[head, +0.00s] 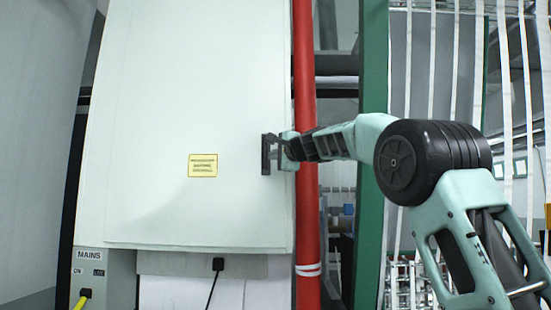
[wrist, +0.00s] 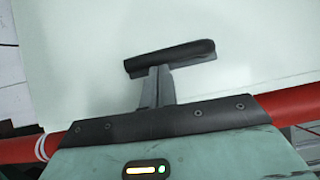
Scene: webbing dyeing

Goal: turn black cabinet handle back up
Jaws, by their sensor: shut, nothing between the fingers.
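The black handle (head: 265,154) stands near the right edge of the pale cabinet door (head: 150,110) in the head view, its bar about upright. In the wrist view the handle (wrist: 172,57) is a dark bar lying nearly parallel to the red pipe. My gripper (head: 278,152) comes in from the right at handle height. In the wrist view its grey fingers (wrist: 157,84) are shut together with nothing between them, their tips at the bar. I cannot tell whether they touch it. The handle's mount is hidden.
A red vertical pipe (head: 305,215) runs along the cabinet's right edge, close behind my gripper. A green post (head: 374,60) and hanging white webbing strips (head: 523,80) stand to the right. A yellow label (head: 203,165) is on the door. A mains box (head: 105,270) sits lower left.

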